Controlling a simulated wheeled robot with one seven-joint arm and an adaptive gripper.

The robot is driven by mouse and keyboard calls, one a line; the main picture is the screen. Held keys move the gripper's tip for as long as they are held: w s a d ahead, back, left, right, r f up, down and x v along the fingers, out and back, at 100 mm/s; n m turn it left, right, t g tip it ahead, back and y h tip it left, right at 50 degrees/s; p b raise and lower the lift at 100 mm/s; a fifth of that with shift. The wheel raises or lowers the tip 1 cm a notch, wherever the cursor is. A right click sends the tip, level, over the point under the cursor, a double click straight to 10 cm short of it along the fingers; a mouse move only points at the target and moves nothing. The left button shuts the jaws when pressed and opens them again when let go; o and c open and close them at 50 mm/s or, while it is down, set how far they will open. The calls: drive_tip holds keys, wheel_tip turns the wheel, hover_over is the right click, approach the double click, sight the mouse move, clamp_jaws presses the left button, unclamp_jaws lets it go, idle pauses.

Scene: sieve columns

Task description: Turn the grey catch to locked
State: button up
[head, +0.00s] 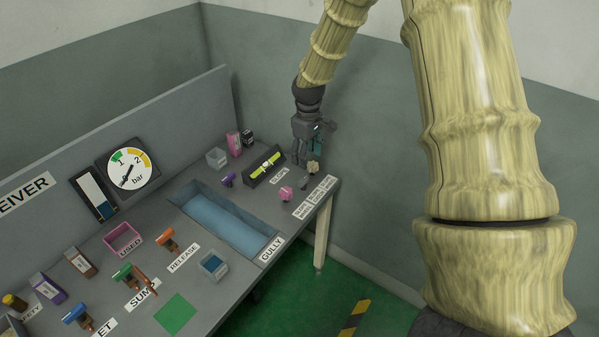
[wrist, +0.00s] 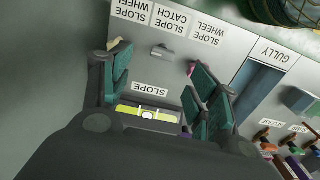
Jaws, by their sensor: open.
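The grey catch (wrist: 163,51) is a small lever on the grey bench top, near the SLOPE CATCH label in the wrist view. It lies roughly crosswise in that view; I cannot tell its locked or unlocked state. In the head view I cannot make it out clearly. In the head view my gripper (head: 309,156) hangs over the bench's far right end.
A pink knob (head: 286,193) and a beige knob (head: 313,167) stand near my gripper, by the SLOPE WHEEL labels. A yellow-green level (head: 265,166) lies left of it.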

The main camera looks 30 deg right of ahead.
sight(304, 179)
drive_tip(key=f, duration=0.6)
drive_tip(key=a+f, duration=0.1)
drive_tip(key=f, duration=0.1)
drive_tip(key=shift+w+f, duration=0.15)
drive_tip(key=shift+f, duration=0.8)
drive_tip(key=c, duration=1)
